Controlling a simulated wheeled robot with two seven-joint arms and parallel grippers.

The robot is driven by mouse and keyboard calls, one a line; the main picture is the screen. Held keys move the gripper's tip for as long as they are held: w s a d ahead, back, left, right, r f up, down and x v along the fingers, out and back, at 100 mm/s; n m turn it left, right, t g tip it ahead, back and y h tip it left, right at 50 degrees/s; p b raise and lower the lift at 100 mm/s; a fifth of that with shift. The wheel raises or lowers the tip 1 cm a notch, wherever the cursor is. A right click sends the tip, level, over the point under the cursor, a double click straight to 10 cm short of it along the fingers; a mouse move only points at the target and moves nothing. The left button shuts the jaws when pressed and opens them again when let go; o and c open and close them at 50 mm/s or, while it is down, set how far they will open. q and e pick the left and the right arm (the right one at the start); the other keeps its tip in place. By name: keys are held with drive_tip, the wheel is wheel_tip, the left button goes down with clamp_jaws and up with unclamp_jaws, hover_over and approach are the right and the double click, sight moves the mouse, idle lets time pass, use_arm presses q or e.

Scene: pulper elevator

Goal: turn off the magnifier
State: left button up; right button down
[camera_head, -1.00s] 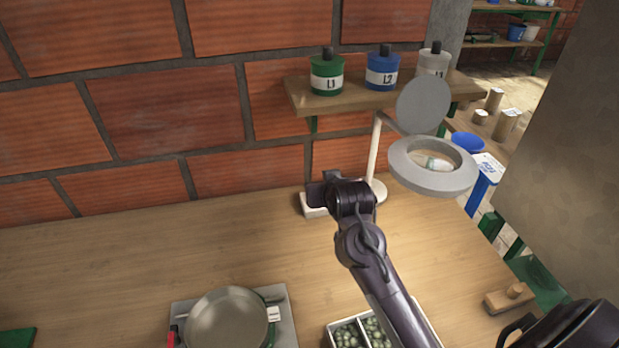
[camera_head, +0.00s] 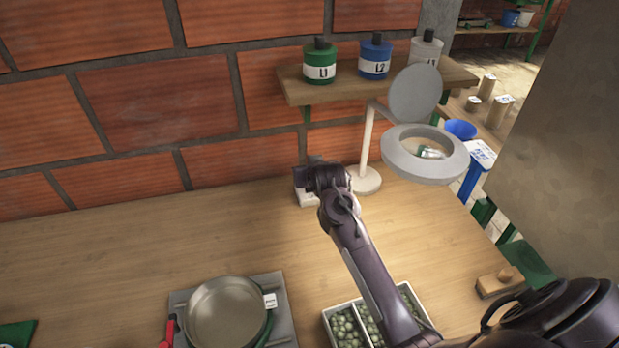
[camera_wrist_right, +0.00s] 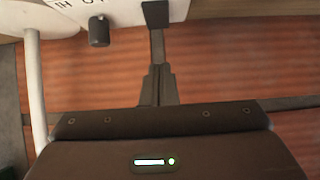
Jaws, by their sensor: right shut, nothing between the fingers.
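The magnifier (camera_head: 425,168) has a pale grey ring head, a round grey lid tilted up behind it, and a white post on a round base. It stands near the back of the wooden table. A small white control box (camera_head: 307,199) sits left of its base, mostly hidden by my right gripper (camera_head: 306,178). In the right wrist view the white box (camera_wrist_right: 125,12) shows partial lettering, a dark knob (camera_wrist_right: 99,31) and a dark block (camera_wrist_right: 155,14). My right gripper (camera_wrist_right: 158,75) is shut and empty beside the box; I cannot tell whether it touches. My left gripper is not in view.
A wall shelf (camera_head: 345,85) with labelled bottles hangs above. A pan (camera_head: 225,312) on a grey plate and a divided tray (camera_head: 329,321) of green beans stand in front. A wooden block (camera_head: 492,287) lies at the right edge. The table's left middle is clear.

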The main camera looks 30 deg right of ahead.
drive_tip(key=f, duration=0.2)
drive_tip(key=shift+w+f, duration=0.25)
drive_tip(key=shift+f, duration=0.7)
drive_tip(key=shift+w+d+r+p, duration=0.1)
drive_tip(key=shift+w+r+p, duration=0.05)
drive_tip(key=shift+p, duration=0.75)
drive_tip(key=shift+f+g, duration=0.3)
drive_tip(key=shift+f, duration=0.05)
